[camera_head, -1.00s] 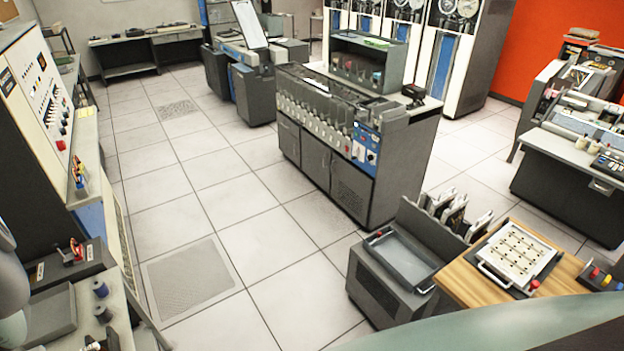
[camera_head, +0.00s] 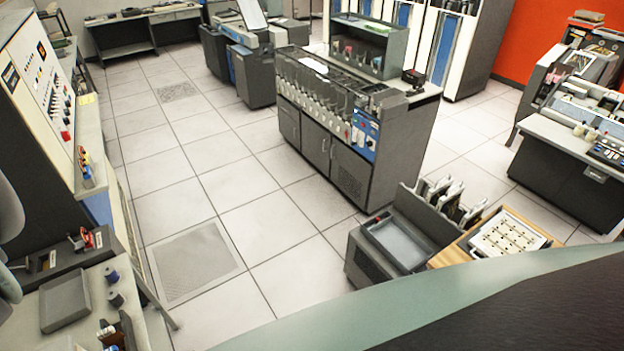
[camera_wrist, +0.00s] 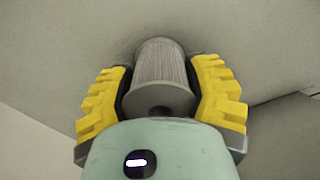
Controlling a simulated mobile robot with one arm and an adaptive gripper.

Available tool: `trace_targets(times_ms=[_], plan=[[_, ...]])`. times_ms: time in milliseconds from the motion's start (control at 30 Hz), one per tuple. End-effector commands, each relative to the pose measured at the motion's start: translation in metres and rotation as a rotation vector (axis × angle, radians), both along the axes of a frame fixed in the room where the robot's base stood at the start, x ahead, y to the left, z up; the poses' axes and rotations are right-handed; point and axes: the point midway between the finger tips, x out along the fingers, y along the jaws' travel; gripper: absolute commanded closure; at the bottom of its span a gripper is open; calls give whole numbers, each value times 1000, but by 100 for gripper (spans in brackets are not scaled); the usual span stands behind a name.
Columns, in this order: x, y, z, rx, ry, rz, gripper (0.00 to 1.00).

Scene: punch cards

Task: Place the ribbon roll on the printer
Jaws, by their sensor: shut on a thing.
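In the wrist view my gripper (camera_wrist: 163,100) has its yellow fingers on both sides of a grey, finely ribbed roll (camera_wrist: 160,68), which I take for the ribbon roll. The fingers are shut on it. Its near end shows a dark centre hole. A plain grey surface lies behind it; I cannot tell whether the roll touches that surface. My gripper and the held roll do not show in the head view. I cannot tell for sure which machine in the head view is the printer.
Two dark spools (camera_head: 113,286) and a grey tray (camera_head: 65,301) sit on the desk at lower left. A grey card machine (camera_head: 335,150) stands mid-room. A wooden-topped table (camera_head: 452,255) is at lower right, partly hidden by my arm. The tiled floor (camera_head: 250,217) between is clear.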

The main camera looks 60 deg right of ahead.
Motion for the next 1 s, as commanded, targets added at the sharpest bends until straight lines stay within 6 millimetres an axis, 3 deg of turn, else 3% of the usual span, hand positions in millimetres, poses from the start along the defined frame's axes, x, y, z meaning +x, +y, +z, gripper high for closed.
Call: trace_targets(times_ms=[300,333,600,1000], plan=[[1,0,-4,1,-1,0,87],[1,0,-3,1,-1,0,42],[1,0,-3,1,-1,-2,14],[2,0,1,2,-1,-3,13]])
